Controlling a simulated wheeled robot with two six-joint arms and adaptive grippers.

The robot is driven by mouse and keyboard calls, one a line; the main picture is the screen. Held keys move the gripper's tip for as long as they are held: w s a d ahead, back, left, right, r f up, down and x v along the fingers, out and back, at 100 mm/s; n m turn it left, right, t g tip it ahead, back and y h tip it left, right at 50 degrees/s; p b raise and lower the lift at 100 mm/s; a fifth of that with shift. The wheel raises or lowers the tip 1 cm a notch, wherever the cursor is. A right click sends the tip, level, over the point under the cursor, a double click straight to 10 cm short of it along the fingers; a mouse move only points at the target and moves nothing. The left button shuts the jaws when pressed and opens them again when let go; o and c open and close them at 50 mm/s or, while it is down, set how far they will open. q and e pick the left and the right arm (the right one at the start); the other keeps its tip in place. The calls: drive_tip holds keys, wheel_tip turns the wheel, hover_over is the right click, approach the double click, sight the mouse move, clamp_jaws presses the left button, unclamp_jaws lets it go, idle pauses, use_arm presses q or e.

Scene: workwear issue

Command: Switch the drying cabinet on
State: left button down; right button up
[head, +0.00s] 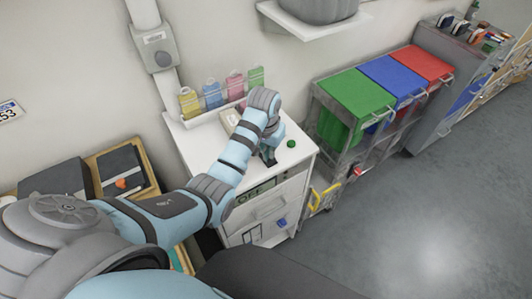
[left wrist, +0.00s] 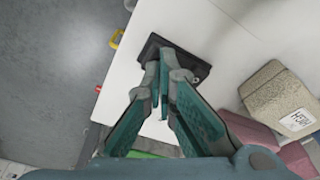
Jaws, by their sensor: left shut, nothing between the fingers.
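The drying cabinet appears to be the white cabinet (head: 290,164) in the middle of the head view; a panel on its front (head: 252,192) seems to read OFF. My left gripper (head: 268,158) points down at the cabinet's top. In the left wrist view the gripper (left wrist: 163,92) is shut and empty, its fingertips over or at a small black plate or switch base (left wrist: 199,68) on the white top (left wrist: 215,22). I cannot tell whether they touch it; the fingers hide its middle. My right gripper is not in view.
A beige labelled block (left wrist: 275,88) and coloured packs (head: 212,95) stand near. A grey wall box (head: 156,50) is above. Green, blue and red bins (head: 352,97) stand right. Floor (head: 420,220) is clear.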

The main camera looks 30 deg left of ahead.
use_arm(q)
drive_tip(key=shift+f, duration=0.25)
wheel_tip(320, 180, up, 2)
drive_tip(key=shift+r+p, duration=0.15)
drive_tip(key=shift+p, duration=0.6)
wheel_tip(320, 180, up, 4)
drive_tip(key=shift+f, duration=0.2)
drive_tip(key=shift+r, duration=0.6)
